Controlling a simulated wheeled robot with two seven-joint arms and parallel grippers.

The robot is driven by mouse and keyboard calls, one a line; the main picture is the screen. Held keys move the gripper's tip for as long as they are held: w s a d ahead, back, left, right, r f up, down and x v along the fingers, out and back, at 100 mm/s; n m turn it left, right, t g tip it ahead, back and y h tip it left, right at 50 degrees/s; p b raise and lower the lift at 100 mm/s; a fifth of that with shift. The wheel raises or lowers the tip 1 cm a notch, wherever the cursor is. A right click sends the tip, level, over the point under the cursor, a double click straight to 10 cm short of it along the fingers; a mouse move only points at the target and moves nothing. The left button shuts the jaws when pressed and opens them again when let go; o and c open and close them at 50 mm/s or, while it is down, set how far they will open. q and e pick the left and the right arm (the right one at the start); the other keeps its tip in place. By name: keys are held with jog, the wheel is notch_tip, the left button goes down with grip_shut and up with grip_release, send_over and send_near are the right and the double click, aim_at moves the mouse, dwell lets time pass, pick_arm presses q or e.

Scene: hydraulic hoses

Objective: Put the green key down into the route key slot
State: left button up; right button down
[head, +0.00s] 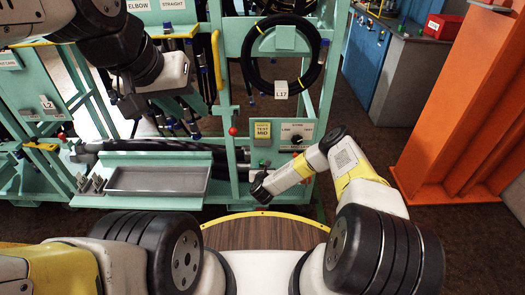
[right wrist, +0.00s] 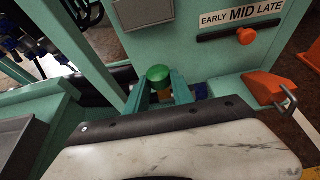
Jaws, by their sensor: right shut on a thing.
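The green key (right wrist: 158,74) shows its round green top between the two fingers of my right gripper (right wrist: 162,90) in the right wrist view. The gripper is shut on it, in front of the teal panel. A brownish-yellow part shows just below the green top; the lower end is hidden by the gripper body. I cannot make out the route key slot or tell whether the key touches it.
A grey tray (head: 157,192) sits on the teal bench to the left. A coiled black hose (head: 320,57) tagged L17 hangs above. The panel has a slider with an orange knob (right wrist: 246,36) under EARLY MID LATE. An orange post (head: 450,120) stands at the right.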

jog(key=shift+f+x, duration=0.1)
jog(key=shift+x, duration=1.5)
jog(key=shift+f+x, duration=0.15)
jog(key=shift+x, duration=1.5)
jog(key=shift+s+f, duration=0.1)
jog(key=shift+f, duration=0.05)
jog(key=c, duration=1)
grip_release()
jog(key=shift+v, duration=3.95)
